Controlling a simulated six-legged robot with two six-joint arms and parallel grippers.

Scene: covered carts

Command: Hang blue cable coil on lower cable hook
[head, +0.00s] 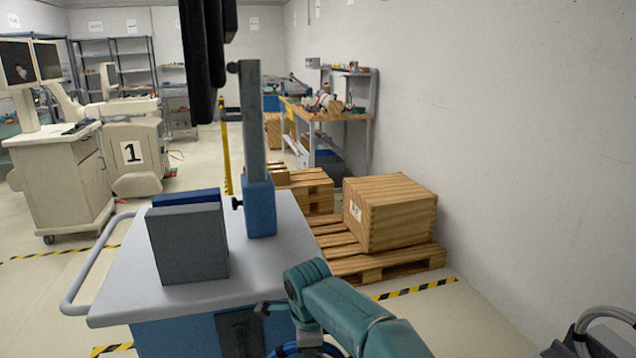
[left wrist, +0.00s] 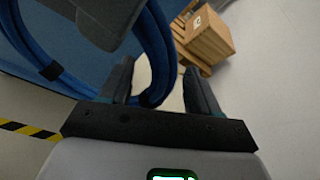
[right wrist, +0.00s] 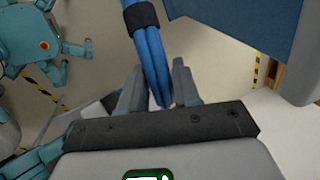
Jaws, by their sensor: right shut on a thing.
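The blue cable coil (left wrist: 150,35) fills the upper part of the left wrist view, with a black tie on its left strand. In the right wrist view a strand bundle of the coil (right wrist: 150,55), with a black tie, runs down between the fingers of my right gripper (right wrist: 158,85), which is shut on it. My left gripper (left wrist: 158,80) is open; part of the coil passes between its fingers, not clamped. In the head view only a bit of blue cable shows at the bottom edge, by my teal arm. I cannot make out the lower cable hook for certain.
The cart (head: 115,290) has a pale top and blue sides; grey and blue blocks (head: 190,243) and a post in a blue base (head: 259,210) stand on it. A wooden crate (head: 400,215) sits on pallets to the right.

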